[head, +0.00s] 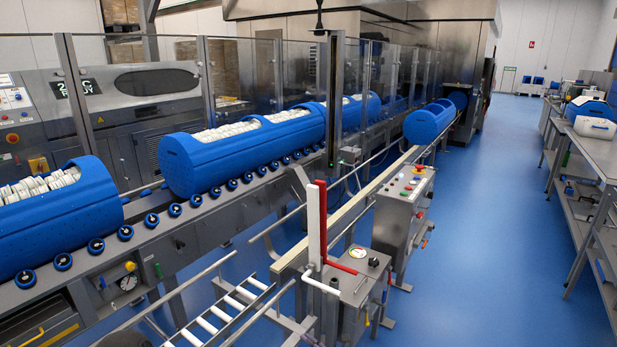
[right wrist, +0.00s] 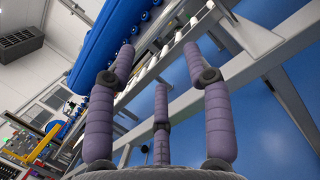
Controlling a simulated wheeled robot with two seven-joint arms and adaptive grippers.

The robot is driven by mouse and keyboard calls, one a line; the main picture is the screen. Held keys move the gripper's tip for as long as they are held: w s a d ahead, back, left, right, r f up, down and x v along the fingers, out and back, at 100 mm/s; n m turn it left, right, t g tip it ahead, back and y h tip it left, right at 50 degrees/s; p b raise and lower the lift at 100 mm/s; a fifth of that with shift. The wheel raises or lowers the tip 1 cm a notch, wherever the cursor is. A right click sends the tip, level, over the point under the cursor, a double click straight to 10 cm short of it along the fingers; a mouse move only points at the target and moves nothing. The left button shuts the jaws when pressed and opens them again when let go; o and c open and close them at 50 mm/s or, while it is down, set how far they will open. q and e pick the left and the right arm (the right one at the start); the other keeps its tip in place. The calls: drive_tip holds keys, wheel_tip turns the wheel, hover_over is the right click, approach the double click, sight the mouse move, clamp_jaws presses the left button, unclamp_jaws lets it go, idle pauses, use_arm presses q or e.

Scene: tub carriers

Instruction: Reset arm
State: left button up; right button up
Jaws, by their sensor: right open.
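My right gripper (right wrist: 158,80) shows in the right wrist view with its purple-grey fingers spread apart. It is open and nothing is between the fingers. Beyond the fingertips are a metal rail and a blue tub (right wrist: 108,35), with a visible gap to the gripper. Neither gripper shows in the head view. My left gripper is in no view. In the head view, blue tubs filled with white items, such as the middle one (head: 240,160), lie on the roller conveyor (head: 205,203) at the left.
A small roller ramp (head: 225,315) and a control box with red and white levers (head: 357,262) stand close in front. A control cabinet (head: 408,205) stands behind them. A steel workbench (head: 590,150) lines the right side. The blue floor (head: 490,250) between is clear.

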drive_tip(key=s+a+f+n+g+h+p, duration=0.1)
drive_tip(key=s+a+f+n+g+h, duration=0.2)
drive_tip(key=s+f+n+g, duration=0.75)
drive_tip(key=s+d+f+g+h+p, duration=0.1)
drive_tip(key=s+d+h, duration=0.1)
drive_tip(key=s, duration=0.6)
drive_tip(key=s+d+f+g+h, duration=0.1)
drive_tip(key=s+d+f+h, duration=0.1)
drive_tip(key=s, duration=0.6)
drive_tip(key=s+d+r+n+h+p, duration=0.1)
drive_tip(key=s+d+r+n, duration=0.3)
drive_tip(key=s+n, duration=0.4)
drive_tip(key=s+d+r+n+h+p, duration=0.2)
drive_tip(key=s+d+r+n+h, duration=0.2)
drive_tip(key=s+n, duration=0.3)
drive_tip(key=shift+s+d+n+t+h, duration=0.3)
drive_tip(key=shift+s+d+n+t, duration=0.05)
drive_tip(key=shift+s+d, duration=0.45)
drive_tip(key=shift+r, duration=0.1)
